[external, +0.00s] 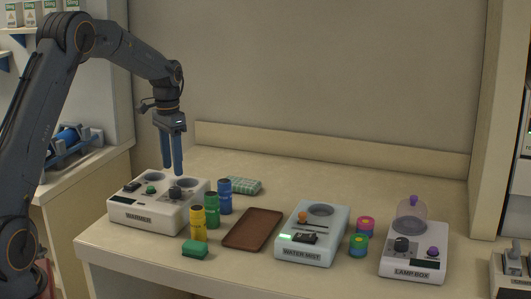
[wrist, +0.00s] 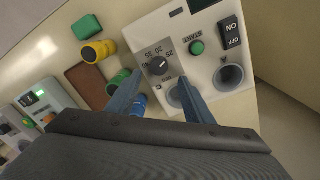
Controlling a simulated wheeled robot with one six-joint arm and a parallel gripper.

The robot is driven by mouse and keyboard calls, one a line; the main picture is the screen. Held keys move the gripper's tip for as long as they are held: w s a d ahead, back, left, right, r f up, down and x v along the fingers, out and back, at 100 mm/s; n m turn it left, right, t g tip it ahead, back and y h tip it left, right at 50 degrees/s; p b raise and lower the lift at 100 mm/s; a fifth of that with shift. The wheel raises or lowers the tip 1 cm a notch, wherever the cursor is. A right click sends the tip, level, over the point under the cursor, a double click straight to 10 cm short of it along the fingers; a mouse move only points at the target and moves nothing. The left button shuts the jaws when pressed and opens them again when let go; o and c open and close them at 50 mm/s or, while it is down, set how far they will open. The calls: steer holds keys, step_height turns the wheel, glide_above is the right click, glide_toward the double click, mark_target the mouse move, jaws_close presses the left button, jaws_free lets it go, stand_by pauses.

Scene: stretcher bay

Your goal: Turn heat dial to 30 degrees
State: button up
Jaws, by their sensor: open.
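The warmer (external: 140,212) is a white box at the left of the counter. Its dark heat dial (external: 175,192) sits on the top panel. In the wrist view the dial (wrist: 158,66) has a pale pointer mark and printed numbers around it, including 20, 25, 30 and 35; the exact setting is hard to read. A green START button (wrist: 197,47) and a black ON/OFF switch (wrist: 229,32) are beside it. My gripper (external: 173,172) points down above the warmer, open and empty. In the wrist view its fingers (wrist: 160,80) are on either side of the dial, apart from it.
Yellow (external: 198,223), green (external: 212,208) and blue (external: 225,195) cylinders stand close to the warmer's right. A green block (external: 195,250), a brown tray (external: 253,229), a water mist unit (external: 300,254) and a lamp box (external: 412,264) are further along the counter.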

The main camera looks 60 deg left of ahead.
mark_target(175, 188)
steer(key=shift+d+f+p, duration=0.2)
steer(key=shift+f+p, duration=0.85)
steer(key=shift+f, duration=2.3)
steer(key=shift+c, duration=0.4)
steer(key=c, duration=1)
steer(key=shift+o, duration=0.2)
steer(key=shift+n, duration=0.4)
steer(key=n+b, duration=0.1)
steer(key=n, duration=0.2)
steer(key=shift+n+b, duration=0.35)
steer(key=shift+n, duration=2.15)
steer(key=shift+r, duration=0.1)
